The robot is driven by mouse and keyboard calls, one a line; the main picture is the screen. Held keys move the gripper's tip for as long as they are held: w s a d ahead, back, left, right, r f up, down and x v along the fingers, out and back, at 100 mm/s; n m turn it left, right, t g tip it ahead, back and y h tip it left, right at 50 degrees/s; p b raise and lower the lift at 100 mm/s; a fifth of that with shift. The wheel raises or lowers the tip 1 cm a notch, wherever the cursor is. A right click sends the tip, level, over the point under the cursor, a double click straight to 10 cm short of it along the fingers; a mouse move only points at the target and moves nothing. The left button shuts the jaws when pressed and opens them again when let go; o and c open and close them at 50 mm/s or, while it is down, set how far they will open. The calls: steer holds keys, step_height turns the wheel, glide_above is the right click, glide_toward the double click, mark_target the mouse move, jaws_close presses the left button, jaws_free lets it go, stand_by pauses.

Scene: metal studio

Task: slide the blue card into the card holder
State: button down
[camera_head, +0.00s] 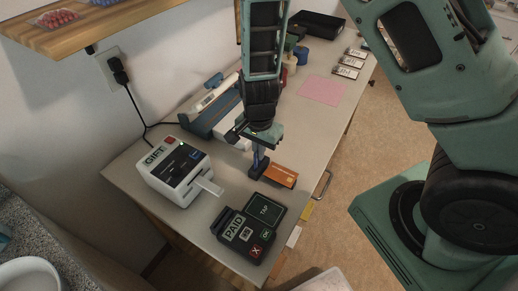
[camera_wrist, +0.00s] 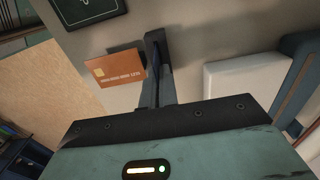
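My gripper (camera_head: 259,171) points down low over the counter, behind the card terminal. In the wrist view its narrow dark fingers (camera_wrist: 155,45) are close together. An orange card (camera_head: 281,176) with a gold chip is just right of the fingertips in the head view. In the wrist view this card (camera_wrist: 115,67) is left of the fingers, its near edge at or touching them; I cannot tell whether it is held. A small blue patch shows at the fingers in the head view, but I cannot make out a blue card. I cannot clearly identify a card holder.
The black PAID terminal (camera_head: 243,232) stands in front, and the white GIFT machine (camera_head: 176,169) with a protruding slip is at left. A blue-and-white device (camera_head: 212,101) lies behind. A pink sheet (camera_head: 321,91), small labelled tags (camera_head: 350,63) and a black tray (camera_head: 318,24) are farther back.

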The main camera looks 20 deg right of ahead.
steer(key=shift+f, duration=0.4)
stand_by(0.5)
steer(key=c, duration=1.6)
jaws_free()
steer(key=shift+r, duration=0.1)
step_height(320, 180, up, 17)
steer(key=p, duration=0.2)
steer(key=shift+r, duration=0.15)
steer(key=s+a+r+n, duration=0.3)
steer(key=s+n, duration=0.6)
steer(key=s+a+r+n, duration=0.3)
steer(key=s+n, duration=0.6)
steer(key=s, duration=0.1)
steer(key=shift+a+n+y, duration=0.15)
steer(key=shift+n+y, duration=0.15)
steer(key=shift+n, duration=0.1)
